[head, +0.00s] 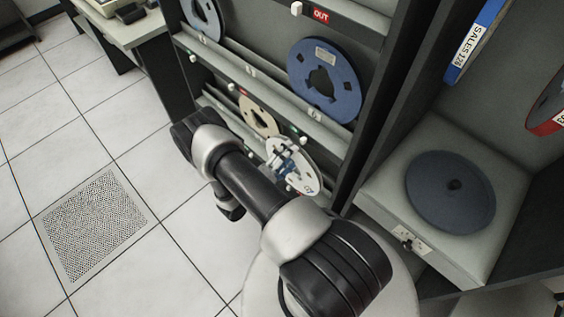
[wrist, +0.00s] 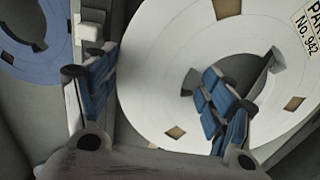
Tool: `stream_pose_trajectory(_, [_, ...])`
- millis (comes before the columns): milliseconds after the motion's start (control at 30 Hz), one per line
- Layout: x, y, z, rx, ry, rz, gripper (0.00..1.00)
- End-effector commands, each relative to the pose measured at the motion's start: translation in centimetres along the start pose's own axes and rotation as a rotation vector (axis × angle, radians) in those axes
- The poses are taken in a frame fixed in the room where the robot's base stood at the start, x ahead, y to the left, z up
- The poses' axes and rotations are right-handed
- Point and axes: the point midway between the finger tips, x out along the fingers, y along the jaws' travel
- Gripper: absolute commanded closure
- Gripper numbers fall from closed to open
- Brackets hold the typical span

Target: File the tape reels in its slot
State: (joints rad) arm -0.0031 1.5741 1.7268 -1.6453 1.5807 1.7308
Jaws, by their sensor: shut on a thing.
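A white tape reel (head: 308,181) leans on the lower shelf of the rack in the head view. It fills much of the wrist view (wrist: 155,45), with a label reading "No. 942" partly cut off at the right. My gripper (head: 284,160) is at this reel. In the wrist view my gripper (wrist: 162,78) is shut on it, with one finger outside the rim and the other at the hub opening. The rack (head: 276,88) has rails with small tags and lights. My arm hides part of the lower shelf.
A blue reel (head: 344,92) stands on the shelf above, and a cream reel (head: 258,113) stands beside the white one. A dark disc (head: 450,205) lies on a ledge at right. A "SALES 126" reel (head: 476,42) and a red-edged reel (head: 550,105) are above it. Floor (head: 150,250) at left is clear.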

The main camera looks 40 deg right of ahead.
Motion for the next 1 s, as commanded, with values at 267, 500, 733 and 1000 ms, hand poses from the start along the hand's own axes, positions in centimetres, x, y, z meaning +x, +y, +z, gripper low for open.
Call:
stream_pose_trajectory(267, [3.1, 0.1, 0.0, 0.001, -0.003, 0.003, 0.83])
stream_pose_trajectory(500, [5.8, 0.2, 0.0, 0.003, -0.004, 0.004, 0.83])
stream_pose_trajectory(733, [8.2, 0.2, 0.0, 0.003, -0.004, 0.004, 0.83])
stream_pose_trajectory(1000, [10.4, 0.2, 0.0, 0.003, -0.003, 0.005, 0.83])
